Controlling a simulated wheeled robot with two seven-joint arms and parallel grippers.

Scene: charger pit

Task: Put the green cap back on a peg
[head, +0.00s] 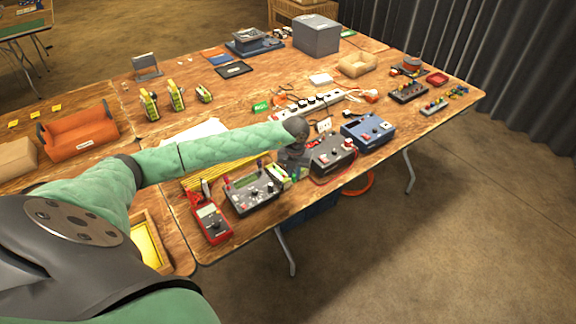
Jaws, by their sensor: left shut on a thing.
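My left gripper (288,168) reaches over the front edge of the wooden table, between a grey meter box and a dark charger box. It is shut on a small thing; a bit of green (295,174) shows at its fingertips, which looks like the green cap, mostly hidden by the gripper. A row of small coloured pieces (433,106), perhaps capped pegs, sits at the table's right end, with another small coloured group (458,91) beside it. Both are too small to make out clearly. My right gripper is not in view.
Near the gripper stand the grey meter box (252,193), a red multimeter (211,222), the dark charger box (333,155) and a blue charger box (368,131). A white power strip (317,103) lies behind. A cardboard tray (358,64) and grey bin (317,36) stand farther back.

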